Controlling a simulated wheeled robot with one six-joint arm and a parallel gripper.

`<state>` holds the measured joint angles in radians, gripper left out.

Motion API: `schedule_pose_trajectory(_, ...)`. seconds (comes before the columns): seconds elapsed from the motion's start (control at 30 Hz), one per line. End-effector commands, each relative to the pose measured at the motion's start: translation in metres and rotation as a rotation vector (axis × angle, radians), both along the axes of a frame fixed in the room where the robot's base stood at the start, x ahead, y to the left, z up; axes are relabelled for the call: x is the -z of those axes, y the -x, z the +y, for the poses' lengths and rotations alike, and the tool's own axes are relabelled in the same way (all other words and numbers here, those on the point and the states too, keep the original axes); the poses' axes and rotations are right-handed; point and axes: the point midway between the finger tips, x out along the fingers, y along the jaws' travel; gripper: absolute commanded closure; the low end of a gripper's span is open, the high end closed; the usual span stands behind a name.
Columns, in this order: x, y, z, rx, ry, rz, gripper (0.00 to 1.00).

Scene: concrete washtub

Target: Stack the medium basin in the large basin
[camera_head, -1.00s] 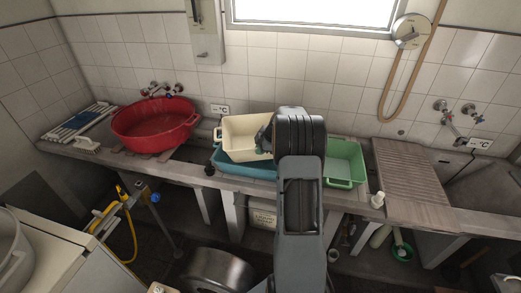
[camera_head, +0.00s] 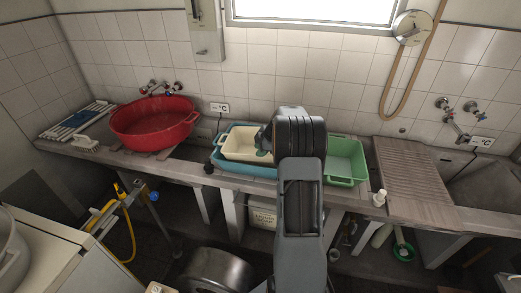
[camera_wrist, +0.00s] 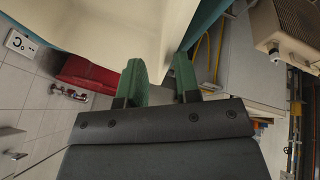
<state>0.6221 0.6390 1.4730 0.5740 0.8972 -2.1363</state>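The cream basin (camera_head: 238,146) sits level inside the blue basin (camera_head: 215,157) on the counter, with the blue rim showing around it. My gripper (camera_head: 264,139) is at the right end of the cream basin, partly hidden by my arm. In the wrist view its two green fingers (camera_wrist: 160,82) stand apart with a gap between them, by the cream basin's wall (camera_wrist: 110,35). The blue rim (camera_wrist: 208,28) shows beyond it. I cannot tell whether the fingers touch the wall.
A large red basin (camera_head: 153,128) stands to the left on the counter. A green basin (camera_head: 345,161) stands close on the right of my arm. A ribbed draining board (camera_head: 411,175) and a small white bottle (camera_head: 379,198) are farther right. The tiled wall closes the back.

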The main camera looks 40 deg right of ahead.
Motion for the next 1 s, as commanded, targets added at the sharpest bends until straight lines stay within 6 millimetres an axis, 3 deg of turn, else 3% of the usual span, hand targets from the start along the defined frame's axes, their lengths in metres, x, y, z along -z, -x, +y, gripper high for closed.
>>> schedule_pose_trajectory(0.23,-0.004,0.0,0.0,0.001,0.001,-0.002,0.71)
schedule_pose_trajectory(0.47,-0.022,0.003,-0.004,0.002,0.003,-0.005,0.71)
schedule_pose_trajectory(0.8,-0.082,0.032,-0.02,0.001,0.003,-0.004,0.71)
schedule_pose_trajectory(1.0,-0.106,0.043,-0.025,0.001,0.001,-0.002,0.71)
